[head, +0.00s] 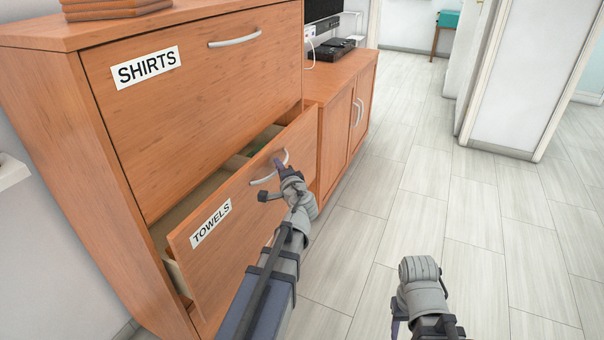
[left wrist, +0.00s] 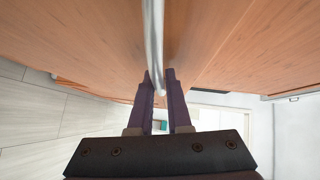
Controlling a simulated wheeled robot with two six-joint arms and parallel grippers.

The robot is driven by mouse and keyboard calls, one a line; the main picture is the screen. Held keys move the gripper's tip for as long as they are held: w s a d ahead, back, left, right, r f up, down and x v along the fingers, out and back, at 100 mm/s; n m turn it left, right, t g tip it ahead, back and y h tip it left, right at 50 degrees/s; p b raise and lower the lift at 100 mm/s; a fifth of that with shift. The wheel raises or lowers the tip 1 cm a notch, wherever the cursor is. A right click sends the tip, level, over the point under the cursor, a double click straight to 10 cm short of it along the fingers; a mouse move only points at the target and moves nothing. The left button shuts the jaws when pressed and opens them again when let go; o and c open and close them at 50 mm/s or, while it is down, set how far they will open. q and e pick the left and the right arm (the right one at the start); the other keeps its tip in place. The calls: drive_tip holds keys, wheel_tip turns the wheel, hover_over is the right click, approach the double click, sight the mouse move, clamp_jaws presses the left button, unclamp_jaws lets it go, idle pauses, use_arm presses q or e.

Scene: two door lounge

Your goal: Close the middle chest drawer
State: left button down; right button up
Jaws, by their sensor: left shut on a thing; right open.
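The wooden chest (head: 80,150) has a closed top drawer (head: 200,100) labelled SHIRTS. Below it, the drawer labelled TOWELS (head: 235,215) stands partly pulled out, with a gap above its front panel. Its curved metal handle (head: 285,157) is near the right end of the panel. My left gripper (head: 275,178) is shut on this handle. In the left wrist view, the handle (left wrist: 153,35) runs down between the fingers of my left gripper (left wrist: 160,85). My right gripper (head: 420,315) is open and empty over the floor; its fingers are mostly hidden.
A low wooden cabinet (head: 335,105) with a black device (head: 335,48) on top adjoins the chest's right side. Folded brown items (head: 115,8) lie on the chest. The tiled floor (head: 470,220) to the right is clear up to a white wall end (head: 510,85).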

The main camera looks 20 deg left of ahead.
sight(263, 168)
use_arm(q)
drive_tip(key=a, duration=0.6)
drive_tip(key=shift+w+a, duration=0.1)
drive_tip(key=shift+a, duration=0.3)
drive_tip(key=c, duration=0.9)
unclamp_jaws()
drive_tip(key=shift+d, duration=0.1)
drive_tip(key=p+v, duration=0.1)
drive_tip(key=v, duration=0.6)
drive_tip(key=shift+s+d, duration=0.2)
drive_tip(key=shift+s, duration=0.15)
